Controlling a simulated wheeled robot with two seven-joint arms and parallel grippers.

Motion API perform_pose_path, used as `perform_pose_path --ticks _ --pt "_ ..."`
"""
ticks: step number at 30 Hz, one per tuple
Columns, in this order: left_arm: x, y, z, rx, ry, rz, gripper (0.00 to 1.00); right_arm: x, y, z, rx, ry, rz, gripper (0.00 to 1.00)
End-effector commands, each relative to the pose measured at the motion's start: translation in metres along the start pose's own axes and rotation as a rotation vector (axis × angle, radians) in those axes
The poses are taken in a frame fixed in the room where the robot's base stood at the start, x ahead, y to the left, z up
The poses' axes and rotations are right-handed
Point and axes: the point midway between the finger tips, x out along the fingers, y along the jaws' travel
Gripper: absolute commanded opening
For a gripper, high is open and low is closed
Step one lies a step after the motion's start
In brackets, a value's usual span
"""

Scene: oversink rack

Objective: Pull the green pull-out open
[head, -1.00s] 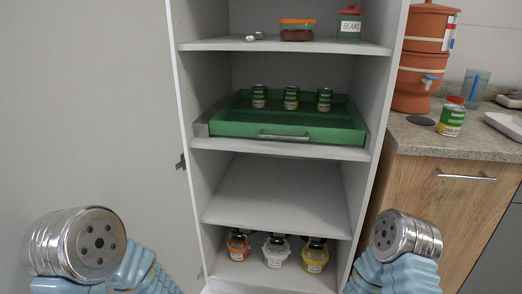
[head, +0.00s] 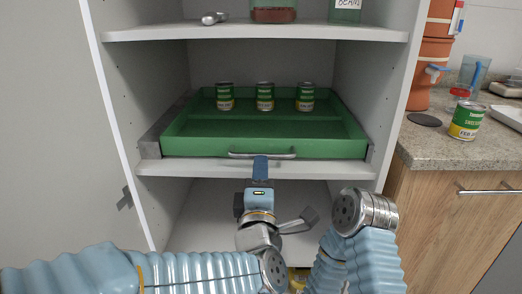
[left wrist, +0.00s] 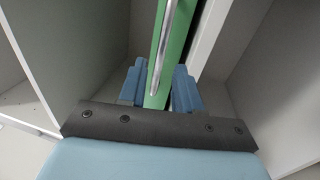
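The green pull-out (head: 200,145) is a shallow tray on a shelf of the tall white cabinet. It looks pushed in, with its front near the shelf's front edge. A grey bar handle (head: 262,155) runs along its front. My left gripper (head: 260,160) is at the middle of the handle, from below and in front. In the left wrist view the handle (left wrist: 165,50) and the green front lie between the two blue fingers (left wrist: 158,88), which stand apart. I cannot tell whether they touch the handle. My right gripper is not in view; only part of the right arm shows.
Three green-labelled cans (head: 265,97) stand in the pull-out. The shelf above (head: 160,33) holds a jar and canister. The cabinet's side walls flank the pull-out. At right, a counter (head: 430,150) bears another can (head: 466,121) and a terracotta dispenser (head: 420,85).

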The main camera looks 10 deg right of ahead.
Motion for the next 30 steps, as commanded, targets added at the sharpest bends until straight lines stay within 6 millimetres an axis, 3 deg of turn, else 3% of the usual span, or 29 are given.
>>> perform_pose_path --ticks 3,9,20,27,30 --pt "0.026 0.002 0.000 0.002 0.002 0.000 0.33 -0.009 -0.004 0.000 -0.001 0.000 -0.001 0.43" --pt "0.052 0.000 0.000 0.002 0.000 -0.001 0.33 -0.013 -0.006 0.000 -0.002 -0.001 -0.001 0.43" --pt "0.059 -0.001 0.000 0.002 -0.001 -0.001 0.33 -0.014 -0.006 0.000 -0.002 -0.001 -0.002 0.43" --pt "0.059 -0.001 0.000 0.002 -0.001 -0.001 0.00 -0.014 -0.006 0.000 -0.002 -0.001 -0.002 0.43" --pt "0.059 -0.001 0.000 0.002 -0.001 -0.002 0.00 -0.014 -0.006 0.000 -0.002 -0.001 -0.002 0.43"
